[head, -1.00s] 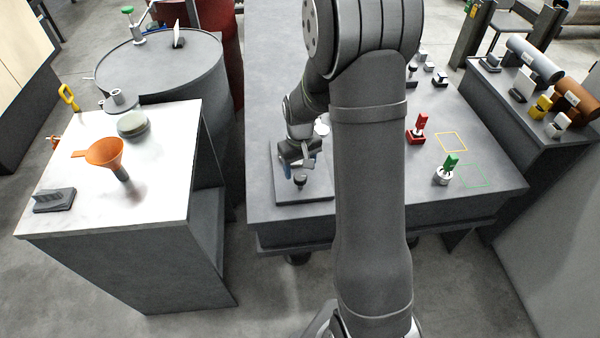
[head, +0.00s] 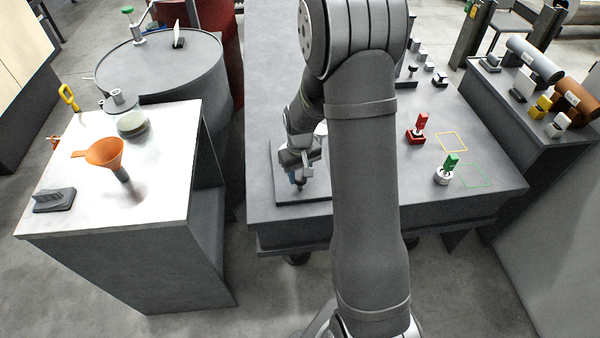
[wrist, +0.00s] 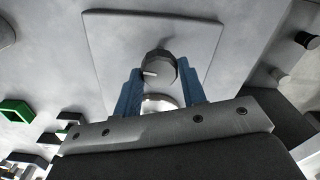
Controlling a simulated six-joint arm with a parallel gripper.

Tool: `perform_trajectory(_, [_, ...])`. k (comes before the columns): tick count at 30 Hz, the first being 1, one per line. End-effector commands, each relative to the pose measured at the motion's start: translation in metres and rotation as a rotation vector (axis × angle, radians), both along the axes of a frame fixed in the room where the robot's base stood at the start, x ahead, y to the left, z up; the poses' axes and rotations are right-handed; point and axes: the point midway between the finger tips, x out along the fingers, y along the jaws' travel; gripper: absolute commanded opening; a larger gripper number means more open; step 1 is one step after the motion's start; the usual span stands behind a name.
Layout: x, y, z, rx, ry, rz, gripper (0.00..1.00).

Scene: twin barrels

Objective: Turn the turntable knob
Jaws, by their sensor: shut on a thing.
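The turntable knob (wrist: 160,68) is a dark round knob with a white mark on its face, and it stands on a grey square plate (wrist: 195,38) in the wrist view. My gripper (wrist: 158,92) has blue fingers on both sides of the knob, shut on it. In the head view my gripper (head: 299,180) points down over the dark plate (head: 310,196) on the grey bench, and the fingers mostly hide the knob. A pale metal ring shows just below the knob in the wrist view.
A red block (head: 416,133) and a green-topped piece (head: 446,172) stand right of my arm, near the yellow (head: 451,142) and green (head: 474,177) outlines. A white-topped table with an orange funnel (head: 105,153) and a grey barrel (head: 165,70) are at left.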

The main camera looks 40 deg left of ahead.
Motion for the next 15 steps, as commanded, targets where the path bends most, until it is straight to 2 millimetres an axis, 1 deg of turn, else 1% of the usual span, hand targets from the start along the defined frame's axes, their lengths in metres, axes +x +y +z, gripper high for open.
perform_trajectory(8, [0.0000, -0.0002, 0.0000, -0.002, 0.001, -0.084, 0.15])
perform_trajectory(15, [0.0003, -0.0007, -0.0001, -0.003, 0.001, -0.265, 0.15])
